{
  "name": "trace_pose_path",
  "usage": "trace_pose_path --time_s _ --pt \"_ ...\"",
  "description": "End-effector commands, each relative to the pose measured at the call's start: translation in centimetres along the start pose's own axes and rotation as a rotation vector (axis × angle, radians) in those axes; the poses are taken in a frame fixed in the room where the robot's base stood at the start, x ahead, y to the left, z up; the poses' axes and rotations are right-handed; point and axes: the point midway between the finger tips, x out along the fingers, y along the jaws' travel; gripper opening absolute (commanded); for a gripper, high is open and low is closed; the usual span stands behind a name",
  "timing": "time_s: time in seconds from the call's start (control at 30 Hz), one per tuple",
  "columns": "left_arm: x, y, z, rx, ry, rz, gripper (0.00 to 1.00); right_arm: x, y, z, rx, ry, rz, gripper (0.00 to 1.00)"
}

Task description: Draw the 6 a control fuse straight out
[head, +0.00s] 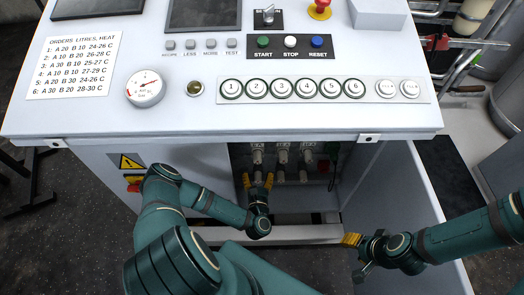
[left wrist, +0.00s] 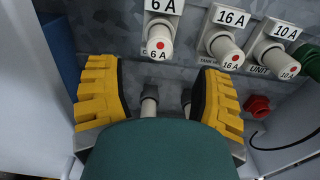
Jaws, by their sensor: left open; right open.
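The 6 A control fuse (left wrist: 160,32) is a pale cylinder with a red dot and a "6 A" mark on its end. It sits in its holder on the cabinet's back panel, leftmost in the row; in the head view it is small (head: 257,157). My left gripper (left wrist: 160,68) is open, its yellow fingers apart on either side and a little below the fuse, with a gap to it. In the head view this gripper (head: 257,180) reaches into the open cabinet. My right gripper (head: 352,240) is outside the cabinet at lower right, holding nothing visible.
A 16 A fuse (left wrist: 226,48) and a 10 A fuse (left wrist: 285,62) stand right of the 6 A one. A red part (left wrist: 257,106) is below them. Grey stubs (left wrist: 150,100) show between the fingers. The cabinet door (head: 395,215) stands open at right; the control panel (head: 210,120) overhangs.

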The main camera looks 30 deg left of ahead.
Motion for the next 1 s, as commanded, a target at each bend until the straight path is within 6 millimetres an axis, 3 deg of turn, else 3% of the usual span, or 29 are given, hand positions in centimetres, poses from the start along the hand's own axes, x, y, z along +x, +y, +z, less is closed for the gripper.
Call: trace_pose_path --time_s 0.47,1.0 --pt "0.4 0.1 0.0 -0.004 -0.003 0.004 0.67 0.1 0.0 0.0 0.000 0.000 0.000 0.47" --pt "6.8 0.1 0.0 -0.002 -0.004 0.004 0.67 0.8 0.3 -0.1 -0.001 0.004 0.000 0.47"
